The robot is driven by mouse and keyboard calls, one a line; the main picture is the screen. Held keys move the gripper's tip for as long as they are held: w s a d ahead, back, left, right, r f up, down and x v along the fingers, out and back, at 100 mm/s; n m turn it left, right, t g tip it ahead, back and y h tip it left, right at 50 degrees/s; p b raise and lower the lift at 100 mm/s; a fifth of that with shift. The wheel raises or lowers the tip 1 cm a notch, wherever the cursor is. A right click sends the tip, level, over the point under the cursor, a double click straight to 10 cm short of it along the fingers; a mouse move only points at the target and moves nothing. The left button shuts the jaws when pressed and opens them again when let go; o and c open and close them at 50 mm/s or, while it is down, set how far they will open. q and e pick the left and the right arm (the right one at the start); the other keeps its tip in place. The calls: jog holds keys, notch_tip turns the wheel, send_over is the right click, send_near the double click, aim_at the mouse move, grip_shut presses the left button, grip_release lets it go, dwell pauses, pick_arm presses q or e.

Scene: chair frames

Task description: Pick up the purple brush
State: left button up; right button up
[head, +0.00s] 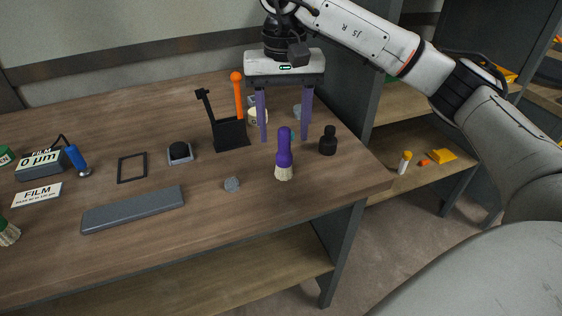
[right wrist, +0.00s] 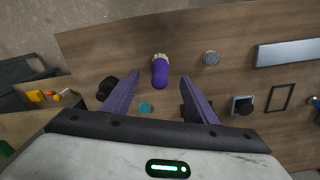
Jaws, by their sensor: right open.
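In the right wrist view the open gripper (right wrist: 162,92) frames the near end of the handle. My left gripper is not in view.
A black bottle (head: 328,141) stands close right of the brush. A black holder (head: 230,133) with an orange-handled tool is behind left. A grey lump (head: 232,184) and a grey bar (head: 133,209) lie left. The table (head: 330,185) is bare in front of the brush.

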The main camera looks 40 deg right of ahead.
aim_at(284, 156)
jog(key=shift+s+f, duration=0.25)
jog(key=shift+f, duration=3.5)
jog(key=c, duration=1.2)
